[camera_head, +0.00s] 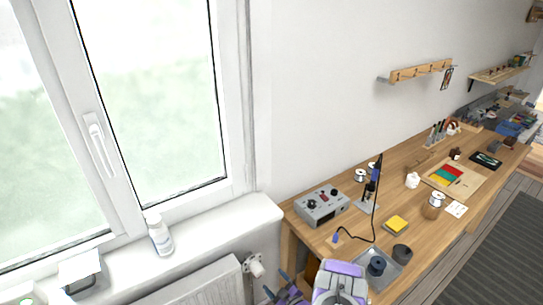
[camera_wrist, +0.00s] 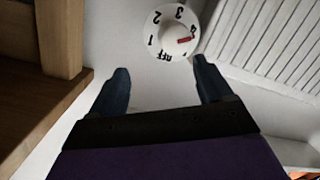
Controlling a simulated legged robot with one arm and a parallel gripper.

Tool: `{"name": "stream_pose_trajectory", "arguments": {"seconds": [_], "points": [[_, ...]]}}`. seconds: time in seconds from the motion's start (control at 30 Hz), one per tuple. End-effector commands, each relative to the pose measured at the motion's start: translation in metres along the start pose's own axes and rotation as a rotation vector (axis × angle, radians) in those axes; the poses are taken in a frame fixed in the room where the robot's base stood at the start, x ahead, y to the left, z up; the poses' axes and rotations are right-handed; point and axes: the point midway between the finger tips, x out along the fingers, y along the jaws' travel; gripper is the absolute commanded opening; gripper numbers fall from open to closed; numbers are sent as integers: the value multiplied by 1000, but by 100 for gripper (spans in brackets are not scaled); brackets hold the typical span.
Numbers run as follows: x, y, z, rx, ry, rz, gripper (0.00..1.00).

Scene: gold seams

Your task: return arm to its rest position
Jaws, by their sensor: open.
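My gripper (camera_head: 276,284) is low in the head view, just below the radiator valve and in front of the workbench's left end. In the wrist view my gripper (camera_wrist: 161,72) shows two dark fingers spread apart with nothing between them. A white round valve knob (camera_wrist: 172,32) with numbers and a red mark lies beyond the fingertips, in line with the gap. The knob also shows in the head view (camera_head: 257,269), beside the radiator. The fingers look apart from it, but the exact distance is hard to tell.
The radiator (camera_head: 195,285) is left of the knob, under a window sill (camera_head: 215,232) with a white bottle (camera_head: 160,235).

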Motion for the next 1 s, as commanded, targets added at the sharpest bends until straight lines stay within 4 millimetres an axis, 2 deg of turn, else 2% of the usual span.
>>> {"name": "stream_pose_trajectory", "arguments": {"seconds": [0.03, 0.2, 0.47, 0.77, 1.0], "points": [[10, 12, -10, 4, -21, -6, 79], [29, 39, -34, 34, -128, -45, 79], [36, 80, -77, 88, -298, -91, 79], [8, 120, -130, 164, -513, -126, 79], [-41, 144, -172, 237, -696, -135, 79]]}}
